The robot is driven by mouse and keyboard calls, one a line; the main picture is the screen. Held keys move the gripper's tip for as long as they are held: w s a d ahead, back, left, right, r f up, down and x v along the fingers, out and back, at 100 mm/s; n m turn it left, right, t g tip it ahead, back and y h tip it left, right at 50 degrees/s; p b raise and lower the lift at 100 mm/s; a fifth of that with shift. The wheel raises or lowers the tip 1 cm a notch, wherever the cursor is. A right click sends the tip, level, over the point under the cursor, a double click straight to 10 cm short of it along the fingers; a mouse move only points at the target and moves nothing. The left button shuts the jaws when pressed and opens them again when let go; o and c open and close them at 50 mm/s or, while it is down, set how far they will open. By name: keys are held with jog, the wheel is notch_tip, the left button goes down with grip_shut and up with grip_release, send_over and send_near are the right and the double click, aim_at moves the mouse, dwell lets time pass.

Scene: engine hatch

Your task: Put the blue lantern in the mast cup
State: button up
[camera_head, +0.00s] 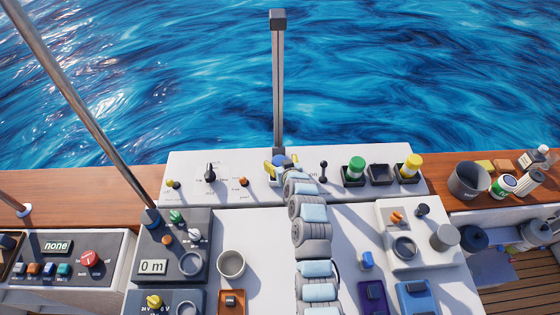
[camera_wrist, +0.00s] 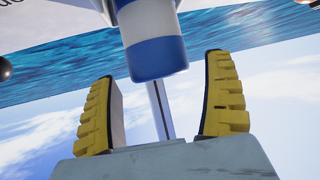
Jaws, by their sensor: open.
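The blue lantern (camera_wrist: 155,50), with blue and white bands, is at the top middle of the upside-down wrist view. In the head view only a little blue shows at my gripper (camera_head: 279,165), near the base of the mast (camera_head: 278,95). My gripper (camera_wrist: 160,68) is open, its yellow-padded fingers on either side of the lantern's near end, with gaps visible. The mast rises behind, with a dark box-shaped top (camera_head: 278,19); whether that is the cup, I cannot tell. My arm hides the lantern's base area in the head view.
Right of my gripper are a green lantern (camera_head: 356,165) in a black holder, an empty black holder (camera_head: 380,174) and a yellow lantern (camera_head: 410,165). A black lever (camera_head: 323,171) is close by on the right. Control panels stand nearer; water lies beyond.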

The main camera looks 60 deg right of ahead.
jog(key=b+v, duration=0.1)
jog(key=v, duration=1)
jog(key=shift+d, duration=0.1)
dwell(0.7)
